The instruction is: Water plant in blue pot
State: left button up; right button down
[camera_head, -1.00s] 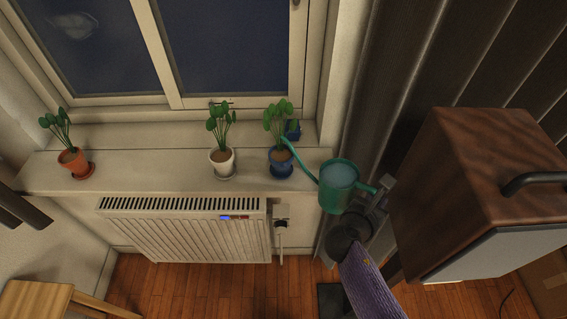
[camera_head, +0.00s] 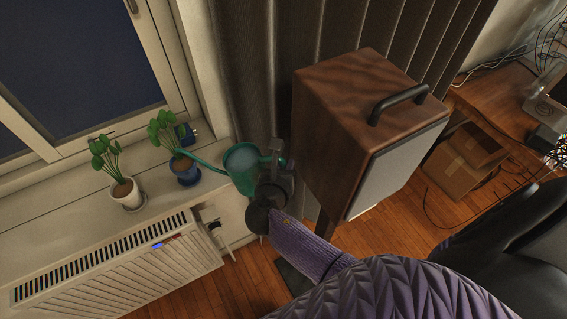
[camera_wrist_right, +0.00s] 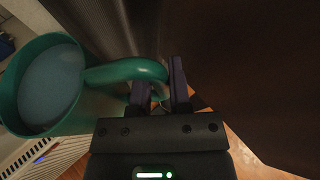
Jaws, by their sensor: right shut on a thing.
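The green watering can (camera_head: 240,184) is in my right gripper (camera_head: 274,168), which is shut on its handle, to the right of the windowsill. In the right wrist view the handle (camera_wrist_right: 120,71) runs into the jaws (camera_wrist_right: 160,90). The can looks about upright, with pale bluish water (camera_wrist_right: 50,88) inside. Its spout reaches left to the plant (camera_head: 166,131) in the blue pot (camera_head: 188,179) on the sill. The tip shows in front of the stem, above the pot; I cannot tell whether it touches. No pouring stream shows. My left gripper is out of view.
A plant in a white pot (camera_head: 131,203) stands left of the blue pot. A radiator (camera_head: 120,268) is below the sill. A large wooden speaker-like box (camera_head: 345,120) stands close right of my right gripper, with curtains (camera_head: 300,40) behind.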

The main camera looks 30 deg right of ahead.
jog(key=shift+r+p, duration=0.55)
jog(key=shift+p, duration=0.05)
